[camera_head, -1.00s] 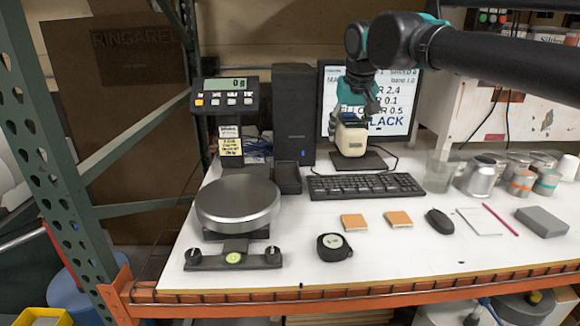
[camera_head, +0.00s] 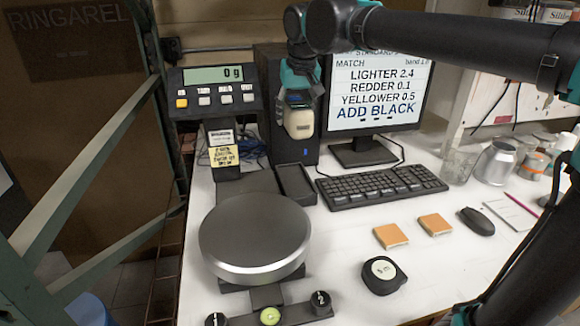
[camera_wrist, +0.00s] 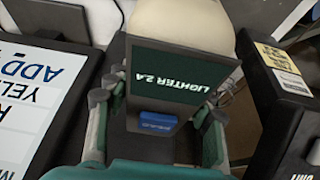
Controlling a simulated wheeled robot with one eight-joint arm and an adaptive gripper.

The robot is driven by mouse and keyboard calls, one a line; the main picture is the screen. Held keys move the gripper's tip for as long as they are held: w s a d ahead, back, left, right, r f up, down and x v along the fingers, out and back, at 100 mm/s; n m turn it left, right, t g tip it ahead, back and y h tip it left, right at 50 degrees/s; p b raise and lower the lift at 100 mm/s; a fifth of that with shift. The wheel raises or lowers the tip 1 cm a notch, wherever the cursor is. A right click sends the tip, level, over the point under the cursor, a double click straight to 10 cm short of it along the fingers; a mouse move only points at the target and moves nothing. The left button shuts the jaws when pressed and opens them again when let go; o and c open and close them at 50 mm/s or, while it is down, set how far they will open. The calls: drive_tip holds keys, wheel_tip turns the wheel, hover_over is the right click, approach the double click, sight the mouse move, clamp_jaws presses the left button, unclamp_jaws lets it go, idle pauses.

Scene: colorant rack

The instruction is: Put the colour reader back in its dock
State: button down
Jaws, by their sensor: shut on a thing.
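The colour reader (camera_head: 299,124) is a cream, rounded device with a dark screen. In the wrist view its screen (camera_wrist: 182,75) reads "LIGHTER 2.4", with a blue button below. My gripper (camera_head: 299,96) is shut on the reader and holds it upright in the air, in front of the black computer tower. In the wrist view my gripper (camera_wrist: 158,118) has a finger on each side of the reader. The dock looks to be the empty, shallow black tray (camera_head: 296,184) on the table, below the reader. The reader is apart from it.
A scale with a round steel pan (camera_head: 256,238) stands left of the tray, its display (camera_head: 213,75) behind. A keyboard (camera_head: 381,186) lies right of the tray, with the monitor (camera_head: 378,90) behind.

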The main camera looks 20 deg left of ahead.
sight(299, 136)
wheel_tip(299, 136, down, 16)
drive_tip(key=shift+r, duration=0.2)
drive_tip(key=shift+f, duration=0.1)
idle(0.4)
drive_tip(key=c, duration=0.6)
unclamp_jaws()
drive_tip(key=v, duration=1.2)
